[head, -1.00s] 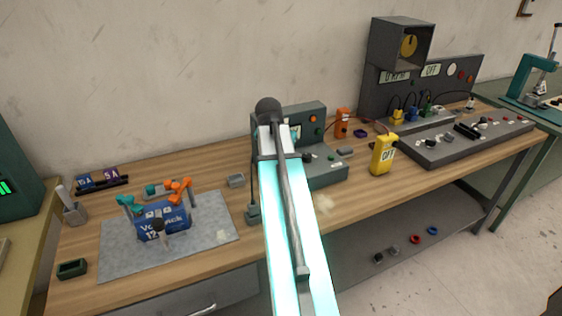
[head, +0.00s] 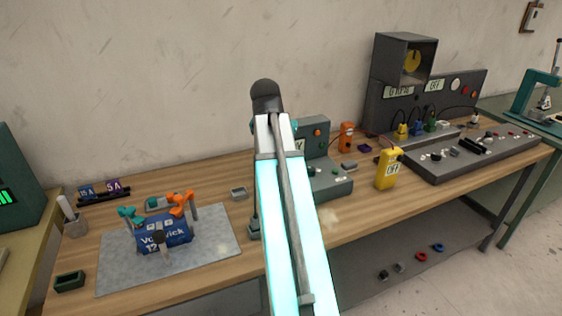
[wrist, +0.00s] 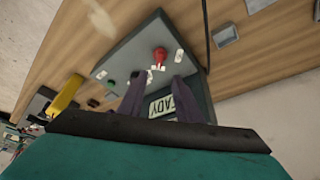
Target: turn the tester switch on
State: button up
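A grey tester box (head: 330,188) with a raised back panel stands mid-bench, partly hidden behind my arm in the head view. In the wrist view the box (wrist: 137,52) shows a red knob (wrist: 159,56), a green button (wrist: 111,83), small white labels and a display (wrist: 162,105) reading "READY", upside down. I cannot tell for sure which control is the switch. My gripper (wrist: 156,92) is open and empty, its two dark fingers apart over the panel side of the box. In the head view my arm hides most of the gripper.
A yellow meter (head: 388,169) reading "OFF" and an orange device (head: 346,136) stand right of the box. A grey console (head: 478,150) lies farther right. A blue battery (head: 163,231) sits on a grey mat (head: 215,240) at left.

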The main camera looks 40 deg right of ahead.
jog(key=shift+v, duration=1)
